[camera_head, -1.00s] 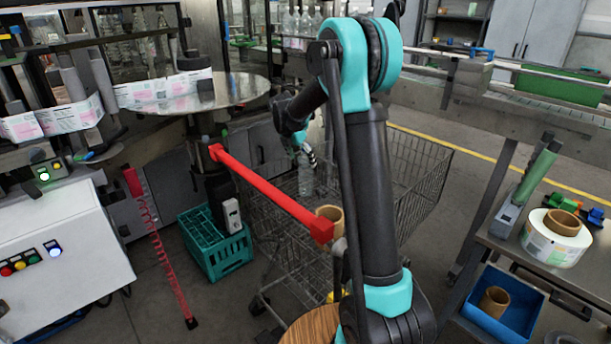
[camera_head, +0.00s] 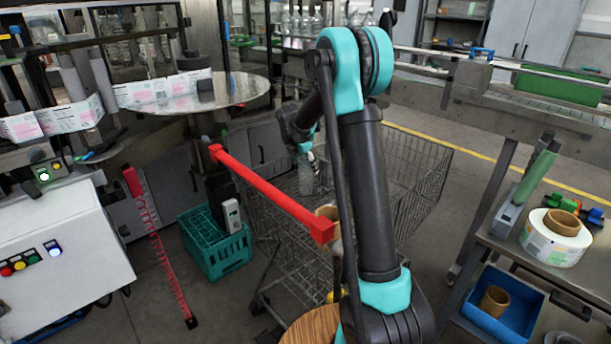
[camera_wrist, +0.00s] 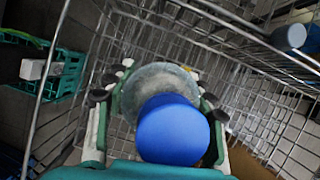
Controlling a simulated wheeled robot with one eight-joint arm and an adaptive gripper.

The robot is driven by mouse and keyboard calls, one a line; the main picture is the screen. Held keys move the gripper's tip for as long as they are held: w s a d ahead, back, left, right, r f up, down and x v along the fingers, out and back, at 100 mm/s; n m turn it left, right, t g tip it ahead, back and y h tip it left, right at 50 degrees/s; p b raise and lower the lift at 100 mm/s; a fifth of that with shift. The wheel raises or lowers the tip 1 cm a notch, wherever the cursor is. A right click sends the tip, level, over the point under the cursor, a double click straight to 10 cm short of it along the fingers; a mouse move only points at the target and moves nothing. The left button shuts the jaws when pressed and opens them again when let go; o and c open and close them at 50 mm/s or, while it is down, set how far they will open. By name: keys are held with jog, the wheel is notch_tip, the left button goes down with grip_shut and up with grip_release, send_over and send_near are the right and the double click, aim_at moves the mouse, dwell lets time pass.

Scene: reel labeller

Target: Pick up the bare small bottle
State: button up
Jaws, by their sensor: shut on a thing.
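A clear small bottle with a blue cap (camera_wrist: 172,131) is between the fingers of my gripper (camera_wrist: 158,95) in the wrist view. Its see-through body (camera_wrist: 150,78) shows beyond the cap, with fingers on both sides. No label shows on the visible part. In the head view the clear bottle (camera_head: 306,174) hangs upright below my gripper (camera_head: 304,148), in front of the wire cart (camera_head: 415,175). My gripper is shut on the bottle. My arm covers part of the cart.
A red bar (camera_head: 265,190) runs across the cart's near left side. A green crate (camera_head: 225,255) stands on the floor to the left. A round metal table (camera_head: 235,90) is behind. A bench with a label reel (camera_head: 550,243) and a blue bin (camera_head: 520,305) is at right.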

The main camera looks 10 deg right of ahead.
jog(key=c, duration=0.7)
jog(key=shift+r, duration=0.15)
